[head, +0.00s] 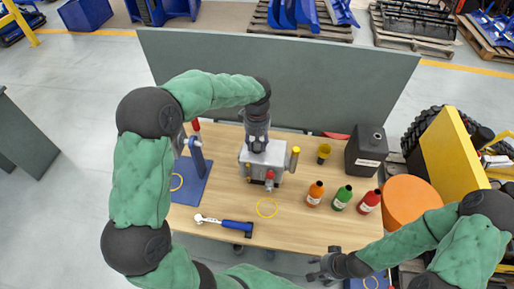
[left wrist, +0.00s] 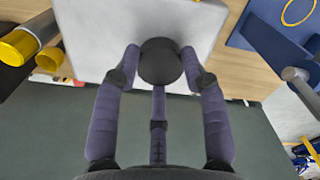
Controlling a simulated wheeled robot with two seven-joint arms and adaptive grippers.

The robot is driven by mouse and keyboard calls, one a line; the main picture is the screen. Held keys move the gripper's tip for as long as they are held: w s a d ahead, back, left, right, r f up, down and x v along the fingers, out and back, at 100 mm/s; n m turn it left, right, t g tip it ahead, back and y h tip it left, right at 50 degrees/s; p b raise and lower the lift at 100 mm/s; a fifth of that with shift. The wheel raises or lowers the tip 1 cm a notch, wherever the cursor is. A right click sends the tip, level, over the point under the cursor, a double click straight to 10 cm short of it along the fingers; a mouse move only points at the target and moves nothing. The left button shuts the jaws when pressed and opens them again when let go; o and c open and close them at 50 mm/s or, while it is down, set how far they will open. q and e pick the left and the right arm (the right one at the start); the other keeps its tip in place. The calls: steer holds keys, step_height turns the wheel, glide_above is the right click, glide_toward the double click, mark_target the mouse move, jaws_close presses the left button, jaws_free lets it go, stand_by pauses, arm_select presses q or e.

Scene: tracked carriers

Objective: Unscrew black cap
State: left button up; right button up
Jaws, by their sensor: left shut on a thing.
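The round black cap (left wrist: 160,62) sits on top of a grey metal box (head: 262,160). My left gripper (head: 257,146) reaches down onto the box from above in the head view and hides the cap there. In the left wrist view my left gripper (left wrist: 160,75) has its fingers around the cap, shut on it. The light top of the box (left wrist: 110,25) shows around the cap. My right gripper (head: 323,270) is near the table's front edge, away from the box; its fingers are too small to tell open from shut.
Orange (head: 315,193), green (head: 342,198) and red (head: 369,202) bottles stand right of the box. A black canister (head: 367,150) and yellow funnel (head: 323,153) are behind them. A blue stand (head: 190,188) is left.

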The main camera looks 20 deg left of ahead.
arm_select(q)
steer(key=n+b, duration=0.1)
steer(key=n, duration=0.3)
steer(key=shift+f, duration=0.15)
steer(key=shift+n, duration=0.9)
steer(key=shift+n+b, duration=0.5)
steer(key=shift+n, duration=0.3)
steer(key=n+b, duration=0.1)
steer(key=n, duration=0.3)
steer(key=shift+n, duration=0.3)
steer(key=n, duration=0.3)
steer(key=shift+n+b, duration=0.3)
steer(key=o, duration=1.1)
steer(key=shift+c, duration=0.2)
